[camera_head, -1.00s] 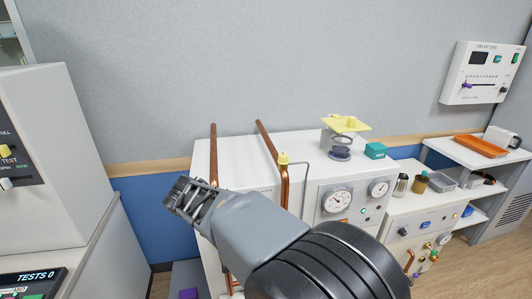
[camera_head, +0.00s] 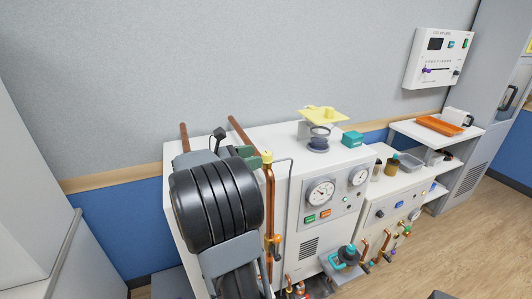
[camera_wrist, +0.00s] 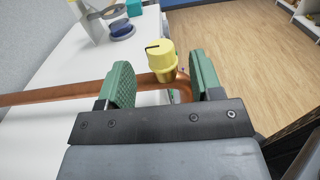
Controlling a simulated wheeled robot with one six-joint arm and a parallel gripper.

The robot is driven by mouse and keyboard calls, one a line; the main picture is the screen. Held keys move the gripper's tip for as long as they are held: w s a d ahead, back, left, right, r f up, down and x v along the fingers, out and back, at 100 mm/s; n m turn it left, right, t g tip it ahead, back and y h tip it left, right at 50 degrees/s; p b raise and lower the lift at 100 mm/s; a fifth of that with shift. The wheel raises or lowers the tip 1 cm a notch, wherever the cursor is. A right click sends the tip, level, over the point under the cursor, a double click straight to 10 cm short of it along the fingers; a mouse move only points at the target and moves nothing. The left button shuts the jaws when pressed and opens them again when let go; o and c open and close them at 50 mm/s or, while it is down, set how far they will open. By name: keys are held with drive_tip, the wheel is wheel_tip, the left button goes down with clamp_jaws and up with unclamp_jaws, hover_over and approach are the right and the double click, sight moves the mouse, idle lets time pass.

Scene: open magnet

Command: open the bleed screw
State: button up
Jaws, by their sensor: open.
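The bleed screw is a yellow knob (camera_wrist: 161,58) with a dark mark on its top, on the bend of a copper pipe. In the wrist view it stands just beyond and between the two green fingers of my gripper (camera_wrist: 160,84), which is open and empty. In the head view the knob (camera_head: 266,157) tops the right copper pipe (camera_head: 269,205). My gripper (camera_head: 248,157) is just left of it, partly hidden behind my arm. I cannot tell whether a finger touches the knob.
The white cabinet (camera_head: 285,140) carries gauges (camera_head: 320,193), a yellow-topped stand (camera_head: 320,125) and a teal box (camera_head: 353,139). A second copper pipe (camera_head: 184,138) rises at the left. A side shelf holds an orange tray (camera_head: 438,125). Floor is free at the right.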

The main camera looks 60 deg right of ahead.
sight(267, 153)
drive_tip(key=shift+x, duration=2.55)
drive_tip(key=shift+c, duration=0.2)
drive_tip(key=c, duration=0.9)
drive_tip(key=shift+t+h, duration=0.3)
drive_tip(key=shift+t, duration=0.1)
